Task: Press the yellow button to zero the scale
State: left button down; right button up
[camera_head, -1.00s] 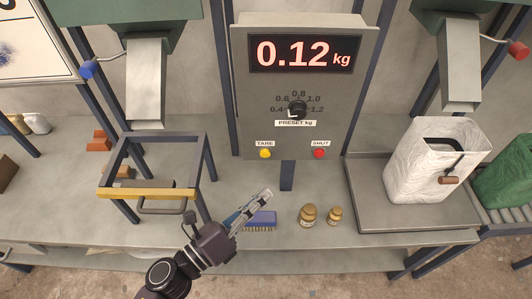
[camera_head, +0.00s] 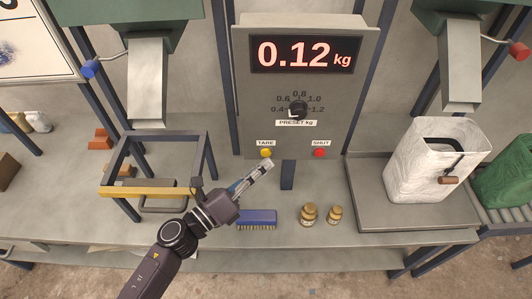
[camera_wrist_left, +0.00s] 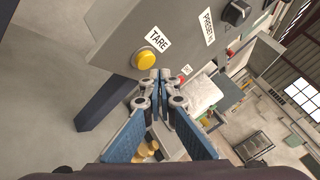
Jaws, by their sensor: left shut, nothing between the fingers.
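The yellow button (camera_head: 265,153) sits under the TARE label at the lower left of the grey scale panel (camera_head: 250,110). It also shows in the left wrist view (camera_wrist_left: 147,60), just left of the fingertips. The red display (camera_head: 303,54) reads 0.12 kg. My left gripper (camera_head: 267,165) is shut and empty, its fingertips just below the yellow button in the head view. In the left wrist view the closed fingertips (camera_wrist_left: 160,75) appear beside the button; I cannot tell whether they touch the panel. My right gripper is not in view.
A red SHUT button (camera_head: 319,153) is on the panel's right, below a black preset knob (camera_head: 297,110). A blue brush (camera_head: 258,217) and two brass weights (camera_head: 308,214) lie on the bench below. A white sack (camera_head: 412,175) stands on the platform at right.

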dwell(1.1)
pick_arm(q)
jog(key=shift+w, duration=0.1)
jog(key=shift+w, duration=0.3)
jog(key=shift+w, duration=0.45)
dwell(0.6)
dwell(0.4)
jog(key=shift+s, duration=0.9)
